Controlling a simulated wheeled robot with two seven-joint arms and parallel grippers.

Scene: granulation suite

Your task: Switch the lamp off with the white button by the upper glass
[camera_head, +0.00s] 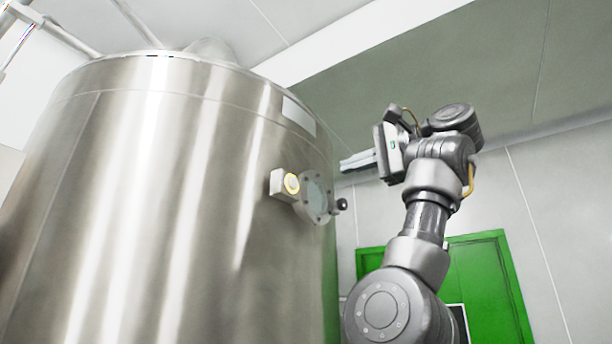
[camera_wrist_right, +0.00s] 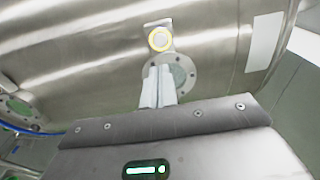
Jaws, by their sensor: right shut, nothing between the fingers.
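The white button (camera_head: 291,183) sits in a yellow ring on a small pale box on the side of a big steel vessel. Just right of it is the upper glass (camera_head: 315,196), a round flanged sight glass with a dark knob at its right. My right gripper (camera_head: 343,165) is shut and empty, to the right of the glass and a little above it, apart from the vessel. In the right wrist view, the closed fingers (camera_wrist_right: 159,70) overlap the glass (camera_wrist_right: 180,76), and the button (camera_wrist_right: 159,39) shows just beyond their tips. My left gripper is out of view.
The steel vessel (camera_head: 150,200) fills the left and middle of the head view. A blank pale label (camera_head: 298,115) is above the glass. A green door (camera_head: 490,280) is at the lower right. Another round fitting (camera_wrist_right: 18,108) shows at the left of the wrist view.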

